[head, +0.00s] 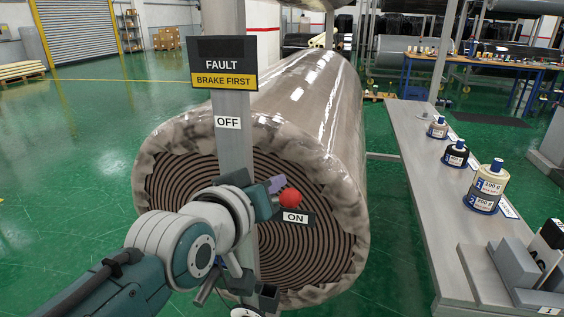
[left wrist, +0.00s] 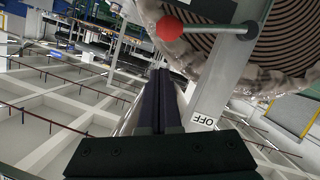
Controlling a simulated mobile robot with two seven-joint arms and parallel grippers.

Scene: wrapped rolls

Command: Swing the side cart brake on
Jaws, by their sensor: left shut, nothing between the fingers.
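The brake lever's red ball knob (head: 290,198) sits just above the ON label (head: 295,218), to the right of the grey post (head: 232,160). In the left wrist view the knob (left wrist: 169,28) is on the end of a grey lever arm (left wrist: 205,30) reaching to the post. The OFF label (head: 228,122) is higher on the post. My left gripper (head: 276,184) is beside the knob, slightly left and above it in the head view. Its fingers (left wrist: 160,76) are shut and empty, apart from the knob in the wrist view. My right gripper is not in view.
A large wrapped roll (head: 300,100) lies behind the post. A sign reading FAULT, BRAKE FIRST (head: 222,63) is on the post. A grey bench (head: 405,150) with several labelled jars stands at right. Green floor (head: 80,190) is open at left.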

